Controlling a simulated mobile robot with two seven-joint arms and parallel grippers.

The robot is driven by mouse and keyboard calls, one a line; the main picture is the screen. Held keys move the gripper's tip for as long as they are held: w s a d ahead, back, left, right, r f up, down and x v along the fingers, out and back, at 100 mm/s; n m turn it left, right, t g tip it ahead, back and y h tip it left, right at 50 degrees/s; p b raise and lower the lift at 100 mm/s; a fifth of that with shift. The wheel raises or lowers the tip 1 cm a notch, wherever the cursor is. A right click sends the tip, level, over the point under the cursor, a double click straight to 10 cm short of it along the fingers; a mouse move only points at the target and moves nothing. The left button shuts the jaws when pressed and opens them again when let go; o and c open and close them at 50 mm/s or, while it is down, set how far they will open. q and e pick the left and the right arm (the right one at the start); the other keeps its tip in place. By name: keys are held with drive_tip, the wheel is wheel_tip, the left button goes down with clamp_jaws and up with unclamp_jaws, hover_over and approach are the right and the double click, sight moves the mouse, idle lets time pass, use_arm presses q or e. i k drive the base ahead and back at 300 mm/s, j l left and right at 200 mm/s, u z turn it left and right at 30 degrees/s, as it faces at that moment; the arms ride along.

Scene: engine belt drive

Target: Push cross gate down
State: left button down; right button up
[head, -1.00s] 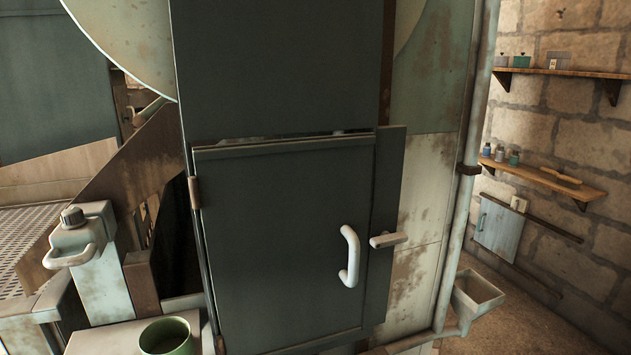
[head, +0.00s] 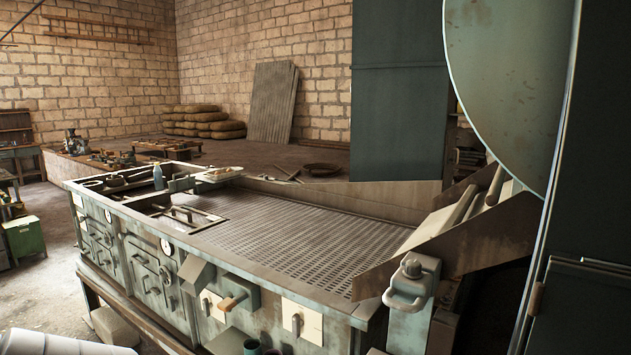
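A long pale-green machine has a perforated metal bed (head: 300,235) in the middle of the head view. A flat crosspiece (head: 190,182) lies across the bed's far left end, beside a frame of bars (head: 190,216). A rusty slanted plate (head: 455,245) stands at the bed's right end. I cannot tell which of these parts is the cross gate. A post with a knob and a pale looped handle (head: 408,285) stands at the right front. Neither of my grippers is in view.
The machine's front carries a wooden-tipped lever (head: 234,300), a white switch plate (head: 302,318) and several latched doors. A dark cabinet (head: 590,220) and a large round disc (head: 505,80) block the right side. A green box (head: 24,238) stands on open floor at left.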

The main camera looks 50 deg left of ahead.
sight(175, 185)
drive_tip(key=u, duration=2.55)
drive_tip(key=i+j+u, duration=0.3)
drive_tip(key=i+u, duration=0.25)
drive_tip(key=i, duration=0.3)
drive_tip(key=i+u, duration=0.25)
drive_tip(key=i, duration=1.35)
drive_tip(key=i+z, duration=0.15)
drive_tip(key=i, duration=0.35)
drive_tip(key=i+j+z, duration=0.15)
drive_tip(key=i, duration=0.35)
drive_tip(key=i+j+z, duration=0.15)
drive_tip(key=i, duration=0.4)
